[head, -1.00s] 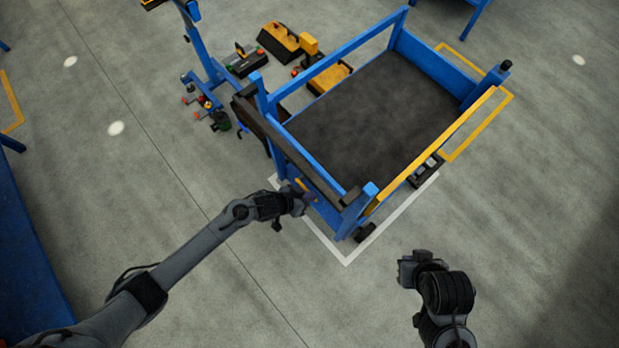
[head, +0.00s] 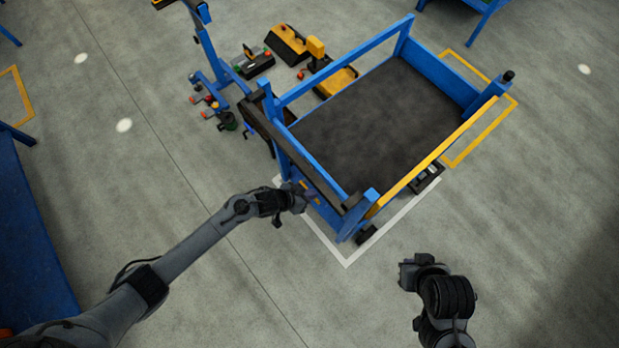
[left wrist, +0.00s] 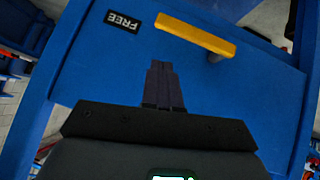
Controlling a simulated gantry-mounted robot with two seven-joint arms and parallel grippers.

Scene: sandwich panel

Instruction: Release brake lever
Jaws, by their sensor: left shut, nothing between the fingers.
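The yellow brake lever (left wrist: 197,35) sits on the blue end panel (left wrist: 90,75) of a cart, slightly tilted, with a round pivot under its right end. A black label reading FREE (left wrist: 122,21), upside down in the left wrist view, lies left of the lever. My left gripper (left wrist: 162,66) is shut and empty, its fingertips just below the lever's left part in that view; I cannot tell whether they touch. In the head view my left gripper (head: 301,199) is at the cart's near left side. My right gripper (head: 407,273) is over open floor; its fingers are unclear.
The blue cart (head: 345,53) has a dark deck (head: 375,105) and a yellow side rail (head: 430,157). A blue stand (head: 208,50) and yellow-black units (head: 288,45) are behind it. A blue bench (head: 28,245) is at left. Floor in front is clear.

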